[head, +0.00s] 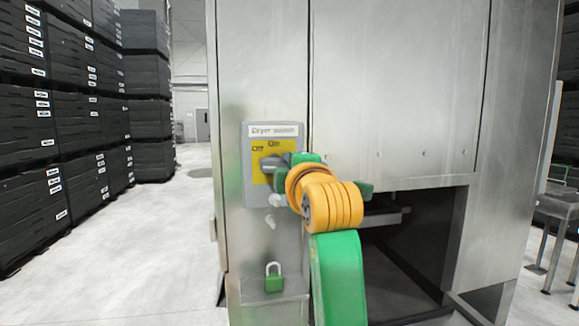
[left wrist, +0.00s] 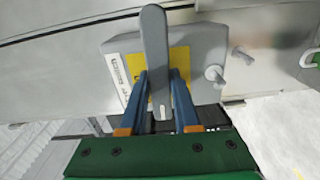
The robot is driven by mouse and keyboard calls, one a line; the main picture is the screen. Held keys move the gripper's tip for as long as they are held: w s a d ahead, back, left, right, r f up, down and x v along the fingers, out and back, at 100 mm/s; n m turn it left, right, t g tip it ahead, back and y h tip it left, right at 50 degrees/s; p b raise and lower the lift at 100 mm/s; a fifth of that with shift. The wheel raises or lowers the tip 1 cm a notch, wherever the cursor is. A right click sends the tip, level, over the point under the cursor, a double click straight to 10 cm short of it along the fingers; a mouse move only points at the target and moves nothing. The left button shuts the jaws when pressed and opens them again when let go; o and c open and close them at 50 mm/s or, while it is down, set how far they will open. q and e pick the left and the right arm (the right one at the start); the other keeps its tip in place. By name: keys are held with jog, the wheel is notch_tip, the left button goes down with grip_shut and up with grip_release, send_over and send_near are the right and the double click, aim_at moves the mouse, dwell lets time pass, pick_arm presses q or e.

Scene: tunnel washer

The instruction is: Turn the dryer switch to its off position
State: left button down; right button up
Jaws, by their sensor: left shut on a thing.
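The dryer switch is a grey box (head: 291,190) on the steel cabinet front, labelled "Dryer switch". It has a yellow plate (head: 259,170) marked Off at left and On to its right. Its grey handle (head: 270,162) is partly hidden by my left gripper (head: 283,160). In the left wrist view, the handle (left wrist: 155,50) stands between the blue fingers of my left gripper (left wrist: 160,85), which is shut on it. I cannot tell clearly which mark the handle points to. My right gripper is in neither view.
A green padlock (head: 274,280) sits below the switch at a small steel ledge. A grey peg (head: 276,200) sticks out at the box's lower edge. The steel cabinet (head: 390,80) has a dark opening at lower right. Black crates (head: 75,120) are stacked at left, with clear floor between.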

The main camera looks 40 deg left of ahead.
pick_arm(q)
jog(key=shift+r+n, duration=0.15)
jog(key=shift+n, duration=0.35)
jog(key=c, duration=0.6)
grip_release()
jog(key=shift+c, duration=0.2)
jog(key=shift+s+d+f, duration=0.1)
jog(key=shift+d+f, duration=0.05)
jog(key=shift+f, duration=0.05)
jog(key=b+v, duration=0.3)
jog(key=v, duration=0.3)
jog(key=shift+s+d+r+b, duration=0.15)
jog(key=shift+s+d+b, duration=0.1)
jog(key=shift+b, duration=0.05)
jog(key=shift+a, duration=0.15)
